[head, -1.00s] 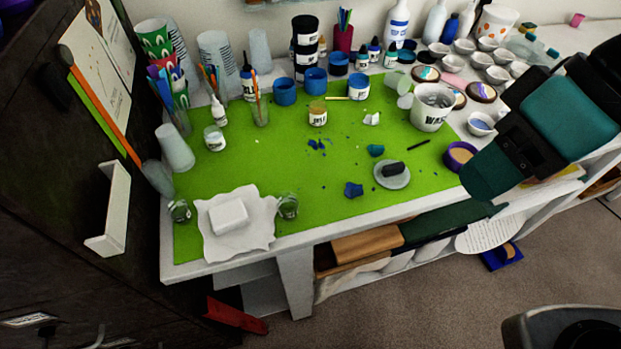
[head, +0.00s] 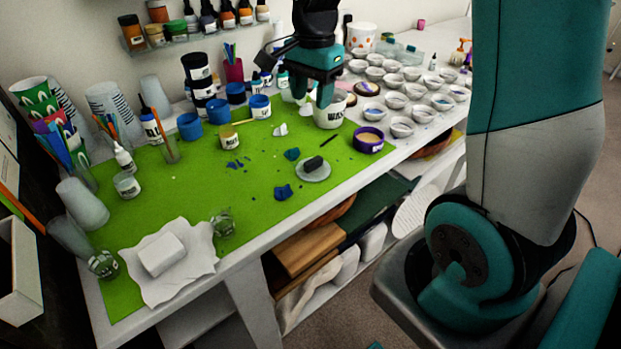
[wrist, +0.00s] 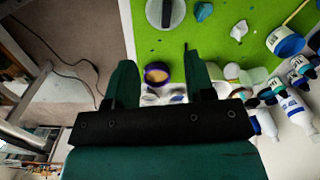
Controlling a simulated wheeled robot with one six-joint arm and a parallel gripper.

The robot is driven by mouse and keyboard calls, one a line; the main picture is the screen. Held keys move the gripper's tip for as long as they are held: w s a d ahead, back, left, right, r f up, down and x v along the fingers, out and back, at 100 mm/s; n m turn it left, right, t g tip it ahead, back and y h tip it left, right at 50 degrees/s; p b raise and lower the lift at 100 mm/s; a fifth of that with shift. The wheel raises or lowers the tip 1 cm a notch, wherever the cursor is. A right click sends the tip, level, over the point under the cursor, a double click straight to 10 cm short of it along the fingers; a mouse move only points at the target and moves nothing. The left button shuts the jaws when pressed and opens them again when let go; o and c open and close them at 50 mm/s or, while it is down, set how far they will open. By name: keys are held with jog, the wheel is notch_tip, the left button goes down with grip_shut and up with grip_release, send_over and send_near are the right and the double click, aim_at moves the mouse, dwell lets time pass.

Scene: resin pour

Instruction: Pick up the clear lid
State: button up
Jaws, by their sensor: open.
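A round, pale, see-through-looking disc (head: 313,174) lies flat on the green mat near its right front edge, with a dark oblong piece (head: 313,163) on top. It may be the clear lid; I cannot be sure. It also shows at the top of the wrist view (wrist: 152,14). My gripper (head: 312,98) is above the back right of the mat, by the white WASTE cup (head: 331,114). In the wrist view my gripper (wrist: 160,72) has its two fingers apart, with nothing held between them. The disc is well away from the fingers.
A purple-rimmed tub (head: 368,139) stands right of the disc and shows beyond my fingers in the wrist view. Several small white bowls (head: 402,126) fill the table's right. Bottles and blue-lidded jars line the back. The green mat (head: 190,195) is mostly clear at its middle.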

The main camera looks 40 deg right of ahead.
jog(key=w+d+f+m, duration=0.1)
jog(key=d+f+m, duration=0.1)
jog(key=d+m, duration=0.1)
jog(key=p, duration=0.1)
send_over(318, 158)
jog(key=f, duration=1.1)
jog(key=shift+s+a+f, duration=0.1)
jog(key=shift+s, duration=0.25)
jog(key=shift+w+f+p, duration=0.2)
jog(key=shift+f+p, duration=0.25)
jog(key=shift+f, duration=1)
jog(key=shift+w+f+p, duration=0.2)
jog(key=shift+f+p, duration=0.2)
jog(key=shift+f, duration=1)
grip_shut()
